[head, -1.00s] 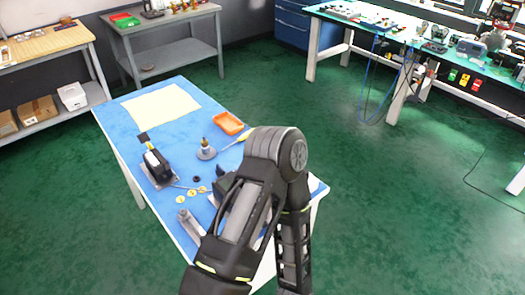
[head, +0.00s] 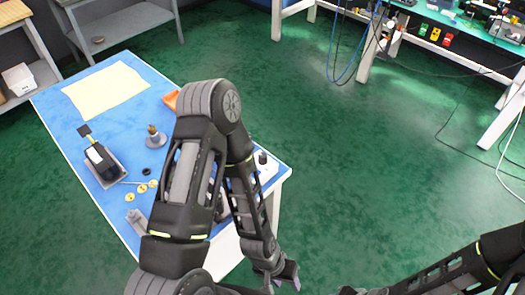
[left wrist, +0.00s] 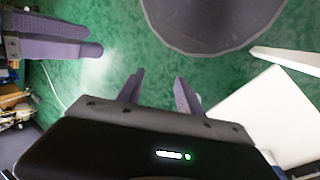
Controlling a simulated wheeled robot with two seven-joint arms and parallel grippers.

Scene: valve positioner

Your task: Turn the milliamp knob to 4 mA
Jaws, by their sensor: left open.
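A small black knob (head: 262,157) stands on a pale box (head: 268,173) at the table's right end in the head view. My left arm hides much of the box, and no milliamp scale can be read. My left gripper (head: 288,275) hangs low beyond the table's front right corner, apart from the knob. In the left wrist view its two fingers (left wrist: 160,88) are spread with nothing between them. My right arm enters the head view at lower right; its gripper is barely seen at the bottom edge. Purple-grey fingers (left wrist: 65,37), apparently the right gripper's, show at upper left in the wrist view.
The blue-topped table (head: 85,200) holds a black device (head: 103,161), a brass part on a grey disc (head: 153,138), several yellow discs (head: 142,188), an orange tray (head: 170,100) and a cream sheet (head: 105,90). Green floor right of the table is clear.

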